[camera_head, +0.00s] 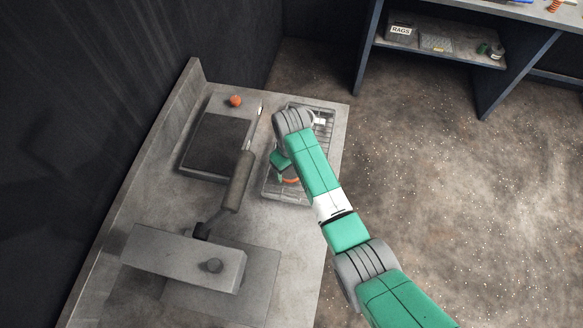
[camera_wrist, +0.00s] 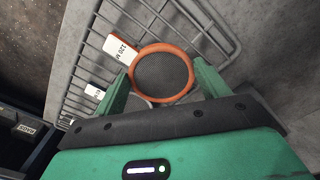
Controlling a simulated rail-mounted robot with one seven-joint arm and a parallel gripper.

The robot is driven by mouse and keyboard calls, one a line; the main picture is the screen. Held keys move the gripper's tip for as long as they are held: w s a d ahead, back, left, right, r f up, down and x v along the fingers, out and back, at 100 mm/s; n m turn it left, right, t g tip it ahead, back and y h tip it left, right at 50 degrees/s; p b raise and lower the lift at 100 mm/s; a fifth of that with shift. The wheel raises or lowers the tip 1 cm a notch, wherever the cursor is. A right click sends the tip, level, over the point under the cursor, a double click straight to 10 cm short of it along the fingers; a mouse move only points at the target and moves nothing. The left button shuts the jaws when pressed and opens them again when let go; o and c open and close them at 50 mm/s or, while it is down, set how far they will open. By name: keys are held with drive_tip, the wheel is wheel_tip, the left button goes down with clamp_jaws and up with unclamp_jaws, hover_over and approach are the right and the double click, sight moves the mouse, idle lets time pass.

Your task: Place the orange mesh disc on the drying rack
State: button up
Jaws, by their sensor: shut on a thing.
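The orange mesh disc has an orange rim around dark mesh (camera_wrist: 162,75). In the wrist view it sits between the two green fingers of my gripper (camera_wrist: 163,84), which is shut on it. In the head view a sliver of the orange rim shows below my gripper (camera_head: 280,160), and my arm hides the rest. The drying rack is a grey wire rack (camera_wrist: 82,62), also in the head view (camera_head: 268,190). The disc overlaps the rack's wires in the wrist view. I cannot tell whether it touches them. A white "120 M" tag (camera_wrist: 121,49) lies beside the disc's rim.
Shelves with a RAGS box (camera_head: 401,31) are across the floor.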

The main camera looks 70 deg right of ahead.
sight(292, 171)
drive_tip(key=shift+f, duration=0.4)
drive_tip(key=shift+f, duration=0.2)
drive_tip(key=o, duration=1)
drive_tip(key=shift+o, duration=0.2)
drive_tip(key=shift+r, duration=0.1)
wheel_tip(292, 171, up, 12)
drive_tip(key=p, duration=0.2)
